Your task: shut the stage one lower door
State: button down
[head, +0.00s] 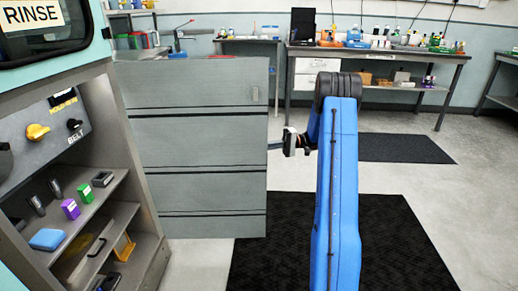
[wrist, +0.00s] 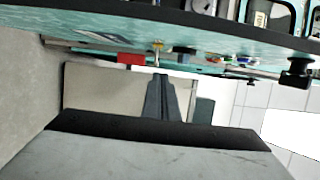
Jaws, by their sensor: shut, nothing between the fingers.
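The stage one lower door (head: 200,135) is a grey panel with dark horizontal seams, standing open. It extends to the right from the cabinet's front in the head view. A small latch plate shows near its upper right corner. My gripper (head: 272,147) is just right of the door's free edge, its fingers pointing left at it. I cannot tell whether the fingertips touch the door. In the wrist view the dark fingers (wrist: 165,95) are together with nothing between them. A pale panel lies behind them there; I cannot tell if it is the door.
The open cabinet has shelves (head: 95,200) with small boxes and a blue item (head: 47,239). A control panel with a yellow knob (head: 37,132) sits above. Workbenches (head: 380,53) line the back wall. Black mats (head: 340,235) lie on the floor, which is otherwise clear at right.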

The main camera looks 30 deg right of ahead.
aim_at(246, 154)
jog(key=shift+s+a, duration=0.3)
jog(key=shift+a, duration=1.35)
jog(key=shift+s+a, duration=0.25)
jog(key=shift+a, duration=1.4)
jog(key=shift+s+a, duration=0.3)
jog(key=shift+a, duration=1.35)
